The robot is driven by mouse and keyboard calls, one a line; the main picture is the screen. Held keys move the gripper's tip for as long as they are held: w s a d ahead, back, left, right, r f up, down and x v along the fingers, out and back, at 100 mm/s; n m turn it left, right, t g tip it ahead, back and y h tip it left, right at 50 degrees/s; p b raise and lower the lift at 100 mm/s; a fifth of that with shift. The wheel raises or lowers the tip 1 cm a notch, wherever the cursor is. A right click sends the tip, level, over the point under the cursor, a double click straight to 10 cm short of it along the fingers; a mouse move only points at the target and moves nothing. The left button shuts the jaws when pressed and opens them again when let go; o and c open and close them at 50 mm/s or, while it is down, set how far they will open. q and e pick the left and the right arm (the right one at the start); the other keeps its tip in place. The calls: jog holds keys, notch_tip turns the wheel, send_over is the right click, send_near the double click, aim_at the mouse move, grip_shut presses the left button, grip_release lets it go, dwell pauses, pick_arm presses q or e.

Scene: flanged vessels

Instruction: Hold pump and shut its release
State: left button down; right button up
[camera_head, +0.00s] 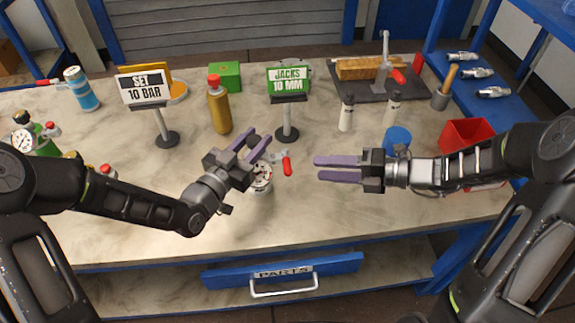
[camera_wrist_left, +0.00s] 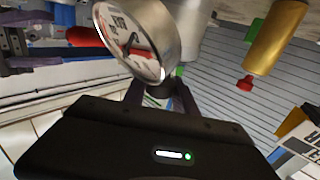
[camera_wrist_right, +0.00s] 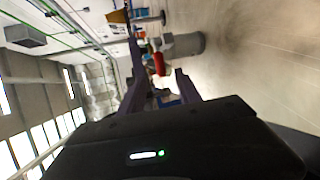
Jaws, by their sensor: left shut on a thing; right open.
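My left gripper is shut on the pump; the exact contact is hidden. My right gripper (camera_head: 318,168) is open and empty, to the right of the red lever and apart from it. In the right wrist view the red grip (camera_wrist_right: 158,64) shows beyond the fingers.
A yellow bottle (camera_head: 219,108) and the JACKS 10 MM sign (camera_head: 290,82) stand behind the pump. The SET 10 BAR sign (camera_head: 143,88) is at left. White bottles (camera_head: 346,114), a blue cup (camera_head: 397,138) and a red bin (camera_head: 466,137) are at right. The front bench is mostly clear.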

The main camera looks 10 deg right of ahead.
aim_at(288, 167)
jog(key=x, duration=1)
grip_shut()
jog(key=shift+d, duration=0.1)
dwell(1.1)
